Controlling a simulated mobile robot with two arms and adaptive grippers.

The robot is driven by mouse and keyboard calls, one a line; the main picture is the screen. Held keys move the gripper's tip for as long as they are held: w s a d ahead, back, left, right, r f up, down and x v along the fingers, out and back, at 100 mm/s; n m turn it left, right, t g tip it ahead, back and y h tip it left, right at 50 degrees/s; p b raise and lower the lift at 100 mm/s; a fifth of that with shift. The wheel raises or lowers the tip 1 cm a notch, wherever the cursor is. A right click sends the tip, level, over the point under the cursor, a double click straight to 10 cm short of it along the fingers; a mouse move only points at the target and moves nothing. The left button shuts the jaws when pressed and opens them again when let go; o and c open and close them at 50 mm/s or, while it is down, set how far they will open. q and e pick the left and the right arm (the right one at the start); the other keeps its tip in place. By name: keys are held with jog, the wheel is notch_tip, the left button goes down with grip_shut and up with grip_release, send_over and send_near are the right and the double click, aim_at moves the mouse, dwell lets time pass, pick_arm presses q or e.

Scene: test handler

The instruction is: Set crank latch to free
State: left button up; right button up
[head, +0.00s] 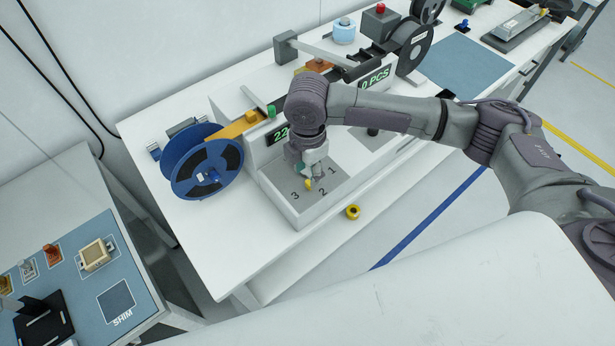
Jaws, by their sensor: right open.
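I cannot pick out a crank latch marked free for certain. My right gripper (314,182) points down over the grey panel (325,196) marked 1, 2 and 3, at the front of the white machine. A small yellow part (308,185) shows at its fingertips, near the marks. It may be a handle, and I cannot tell whether the fingers touch it. The right gripper is open, though its fingers are small and partly hidden by the wrist. My left gripper is not in view.
A blue reel (178,165) stands at the machine's left end. A dark reel (411,45) stands at the back right. A side table with a blue mat (85,278) is at lower left.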

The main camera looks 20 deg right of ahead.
aim_at(307, 183)
jog(key=shift+f+p, duration=0.35)
jog(key=shift+f, duration=1.9)
jog(key=shift+c, duration=0.2)
grip_shut()
